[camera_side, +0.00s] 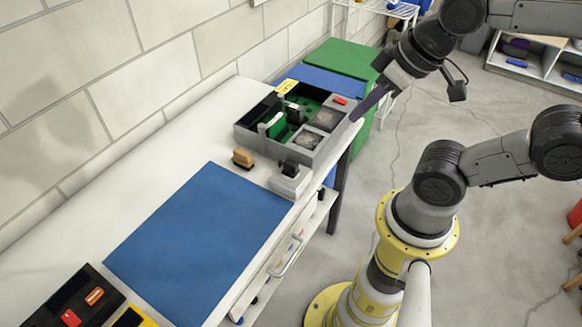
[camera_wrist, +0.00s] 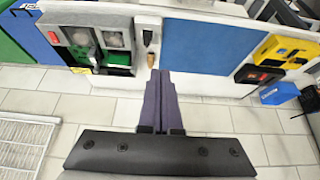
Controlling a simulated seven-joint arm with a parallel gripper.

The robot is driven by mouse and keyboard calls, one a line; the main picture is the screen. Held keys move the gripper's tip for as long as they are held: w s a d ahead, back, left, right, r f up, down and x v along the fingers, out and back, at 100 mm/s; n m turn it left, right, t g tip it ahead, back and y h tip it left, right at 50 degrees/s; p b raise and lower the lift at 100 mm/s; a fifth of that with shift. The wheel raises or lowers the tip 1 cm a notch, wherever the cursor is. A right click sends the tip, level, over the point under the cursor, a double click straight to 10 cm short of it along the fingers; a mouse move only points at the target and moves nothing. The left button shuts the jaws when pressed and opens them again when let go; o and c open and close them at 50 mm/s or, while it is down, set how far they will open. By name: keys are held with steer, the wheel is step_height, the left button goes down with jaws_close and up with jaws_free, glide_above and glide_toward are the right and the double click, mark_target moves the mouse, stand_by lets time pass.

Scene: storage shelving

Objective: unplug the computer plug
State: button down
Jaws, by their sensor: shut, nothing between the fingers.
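A small black piece (camera_side: 289,168) that looks like the plug sits upright on a pale grey block (camera_side: 293,183) at the bench's front edge. In the wrist view the black piece (camera_wrist: 147,37) shows above the brown brush, beyond my fingertips. The open computer case (camera_side: 318,157), grey with green boards and two fans, stands just behind the block. My gripper (camera_side: 355,117) has long purple fingers, shut together and empty, overlapping the case's right edge in the side view and apart from the plug. In the wrist view my gripper (camera_wrist: 160,73) points toward the bench. Any cable is too small to tell.
A brown brush (camera_side: 243,158) lies beside the block. A blue mat (camera_side: 200,240) covers the bench front and is clear. Green (camera_side: 345,58) and blue boxes stand beyond the case. A black tray (camera_side: 80,300) and a yellow item are at the near end. A brick wall runs behind.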

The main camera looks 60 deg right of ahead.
steer(key=c, duration=1.2)
jaws_free()
steer(key=shift+w+r, duration=0.1)
steer(key=shift+w, duration=0.05)
steer(key=o, duration=0.7)
steer(key=shift+n, duration=0.3)
steer(key=w, duration=0.1)
steer(key=w+r, duration=0.1)
steer(key=w, duration=0.3)
steer(key=shift+w+d+r, duration=0.1)
steer(key=shift+w+r, duration=0.05)
steer(key=shift+r, duration=0.1)
steer(key=shift+o, duration=0.9)
steer(key=w+d+f+g, duration=0.1)
steer(key=w+f, duration=0.2)
steer(key=w, duration=0.4)
steer(key=shift+f, duration=0.25)
steer(key=g, duration=0.5)
glide_above(291, 162)
step_height(291, 162, down, 16)
steer(key=shift+a+f, duration=0.15)
steer(key=shift+f, duration=0.15)
steer(key=shift+f, duration=0.15)
steer(key=shift+f, duration=4.35)
